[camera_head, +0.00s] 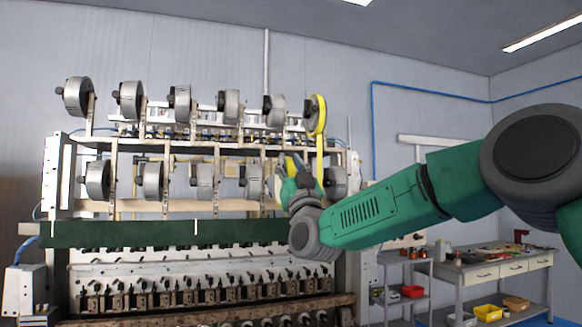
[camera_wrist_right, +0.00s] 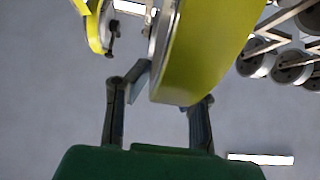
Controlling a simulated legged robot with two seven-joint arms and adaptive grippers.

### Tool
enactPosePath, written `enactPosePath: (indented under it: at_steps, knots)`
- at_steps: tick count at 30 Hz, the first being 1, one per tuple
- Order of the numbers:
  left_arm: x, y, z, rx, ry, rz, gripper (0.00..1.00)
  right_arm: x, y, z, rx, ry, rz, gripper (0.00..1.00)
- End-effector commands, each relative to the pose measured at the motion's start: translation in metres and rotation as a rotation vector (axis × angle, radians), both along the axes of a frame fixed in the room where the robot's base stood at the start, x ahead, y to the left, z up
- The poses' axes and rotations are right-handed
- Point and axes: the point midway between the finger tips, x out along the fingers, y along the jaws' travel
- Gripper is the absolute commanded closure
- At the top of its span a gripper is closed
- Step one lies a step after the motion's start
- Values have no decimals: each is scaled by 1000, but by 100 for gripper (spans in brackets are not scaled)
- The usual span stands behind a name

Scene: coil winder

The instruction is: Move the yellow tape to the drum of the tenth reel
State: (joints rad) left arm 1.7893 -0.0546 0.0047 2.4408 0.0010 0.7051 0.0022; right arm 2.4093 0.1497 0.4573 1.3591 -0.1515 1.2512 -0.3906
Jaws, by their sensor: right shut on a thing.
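My right gripper (camera_head: 284,168) is in front of the coil winder, near the right part of the lower reel row, and is shut on a yellow tape (camera_wrist_right: 205,50). In the right wrist view the tape is large, between the two fingers (camera_wrist_right: 160,95), with a grey rim along its left side. In the head view the held tape (camera_head: 291,164) is small and partly hidden by the gripper. The lower-row reel (camera_head: 252,180) just left of the gripper has a bare grey drum. No reel numbers are readable. My left gripper is out of view.
Another yellow tape (camera_head: 318,115) is on the rightmost upper reel. Other grey reels (camera_head: 152,180) project from the winder's frame (camera_head: 195,207). A workbench (camera_head: 495,268) and a shelf (camera_head: 405,270) stand at the right. My right arm covers much of the right side.

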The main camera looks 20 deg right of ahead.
Motion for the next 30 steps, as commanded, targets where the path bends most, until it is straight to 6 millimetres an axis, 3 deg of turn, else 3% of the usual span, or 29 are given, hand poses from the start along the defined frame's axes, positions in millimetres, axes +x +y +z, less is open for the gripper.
enactPosePath:
  at_steps: [16,30]
  knots:
    - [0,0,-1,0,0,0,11,1,3,1,0,-1,0,100]
    - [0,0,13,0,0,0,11,23,3,2,-1,0,-1,100]
